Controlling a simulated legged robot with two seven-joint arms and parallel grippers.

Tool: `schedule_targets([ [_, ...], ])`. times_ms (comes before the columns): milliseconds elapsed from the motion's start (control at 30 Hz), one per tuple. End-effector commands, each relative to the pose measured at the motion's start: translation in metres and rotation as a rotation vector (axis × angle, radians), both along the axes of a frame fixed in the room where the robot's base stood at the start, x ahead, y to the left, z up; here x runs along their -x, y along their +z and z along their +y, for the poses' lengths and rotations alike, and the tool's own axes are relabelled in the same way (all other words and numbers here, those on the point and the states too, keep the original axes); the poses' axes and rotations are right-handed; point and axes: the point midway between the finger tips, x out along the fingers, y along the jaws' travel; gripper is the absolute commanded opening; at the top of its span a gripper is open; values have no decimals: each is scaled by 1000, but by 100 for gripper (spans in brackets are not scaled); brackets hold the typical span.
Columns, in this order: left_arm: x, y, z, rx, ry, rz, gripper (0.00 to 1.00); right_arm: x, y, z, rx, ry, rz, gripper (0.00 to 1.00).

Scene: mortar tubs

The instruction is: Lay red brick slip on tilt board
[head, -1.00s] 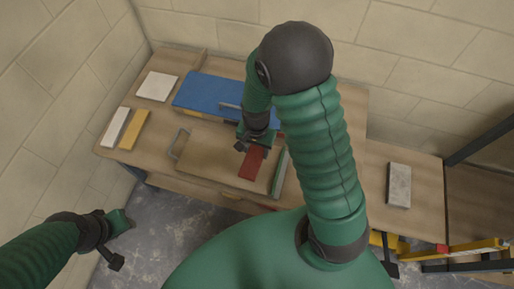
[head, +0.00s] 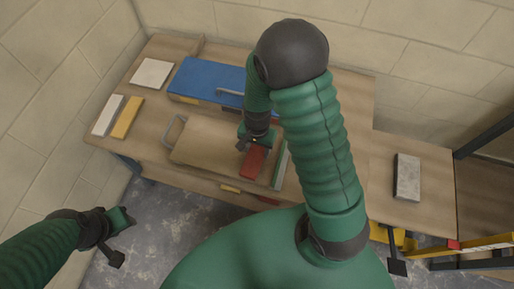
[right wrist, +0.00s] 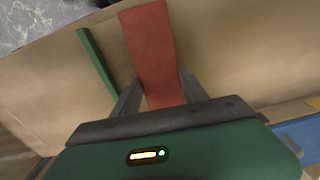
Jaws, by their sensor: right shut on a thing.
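The red brick slip (head: 254,163) is in my right gripper (head: 247,146), over the right part of the tan tilt board (head: 205,145). In the right wrist view the red slip (right wrist: 150,50) lies lengthwise between the two fingers, which are shut on its sides. I cannot tell whether the slip touches the board. A green strip (head: 281,165) runs along the board's right edge, apart from the slip; it also shows in the right wrist view (right wrist: 97,60). My left gripper (head: 122,238) is open and empty at the lower left, away from the bench.
A blue box (head: 205,82) with a grey handle stands behind the board. A white tile (head: 152,73), a white bar (head: 108,115) and a yellow bar (head: 127,118) lie at left. A grey slab (head: 407,178) lies on the right-hand bench. Walls close the back and left.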

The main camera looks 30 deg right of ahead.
Motion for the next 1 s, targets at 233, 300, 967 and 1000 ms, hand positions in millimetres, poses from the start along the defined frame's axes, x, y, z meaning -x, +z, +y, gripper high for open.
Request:
schedule_targets([
  [233,0,-3,0,0,0,0,36,0,-5,0,0,0,-1,0],
  [300,0,-4,0,0,0,0,36,0,-6,0,0,0,-1,0],
  [967,0,-3,0,0,0,0,36,0,-4,0,1,0,-1,77],
  [1000,0,-1,0,0,0,0,36,0,1,0,0,0,-1,77],
])
